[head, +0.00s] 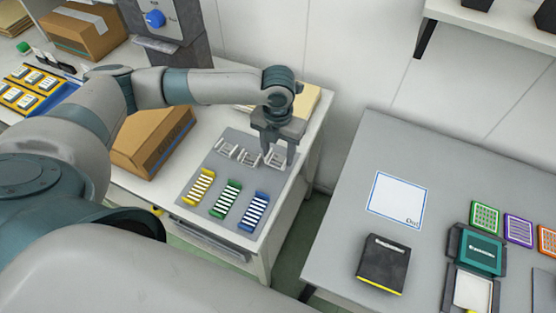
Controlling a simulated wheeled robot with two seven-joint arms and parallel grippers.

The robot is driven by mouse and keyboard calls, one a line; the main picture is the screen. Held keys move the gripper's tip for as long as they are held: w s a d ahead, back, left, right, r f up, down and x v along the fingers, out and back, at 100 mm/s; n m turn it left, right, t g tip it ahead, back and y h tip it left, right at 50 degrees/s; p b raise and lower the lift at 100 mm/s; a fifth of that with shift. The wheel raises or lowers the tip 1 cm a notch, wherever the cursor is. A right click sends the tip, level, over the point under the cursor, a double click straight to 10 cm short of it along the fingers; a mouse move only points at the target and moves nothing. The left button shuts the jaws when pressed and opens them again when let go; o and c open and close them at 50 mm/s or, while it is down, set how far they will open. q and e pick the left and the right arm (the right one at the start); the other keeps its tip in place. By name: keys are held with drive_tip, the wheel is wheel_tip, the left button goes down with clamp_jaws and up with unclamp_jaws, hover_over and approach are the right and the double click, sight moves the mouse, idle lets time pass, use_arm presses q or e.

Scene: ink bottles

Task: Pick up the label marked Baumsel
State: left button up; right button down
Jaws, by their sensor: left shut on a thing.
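My left gripper (278,150) points down over the back right of a grey mat (216,169) on the white table. It is shut on a small white piece, mostly hidden by the fingers. Several small white rack-like pieces (226,151) stand in a row along the back of the mat, the rightmost under the gripper. In front lie a yellow rack (199,187), a green rack (226,199) and a blue rack (254,212), each with white strips. The name Baumsel is too small to read on anything here. My right gripper is out of view.
A cardboard box (152,141) stands left of the mat. On the grey table to the right are a white sheet marked Out (397,199), a black box (382,264), a teal ink pad (482,251) and colored cards (485,218). A gap separates the tables.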

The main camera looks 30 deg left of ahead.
use_arm(q)
drive_tip(key=s+d+r+b, duration=0.1)
drive_tip(key=s+r+b, duration=0.2)
drive_tip(key=s+r, duration=0.3)
drive_tip(key=shift+s+d+r, duration=0.25)
drive_tip(key=shift+s+d, duration=0.15)
drive_tip(key=shift+s, duration=2.25)
drive_tip(key=shift+w+n, duration=0.1)
drive_tip(key=shift+n, duration=0.2)
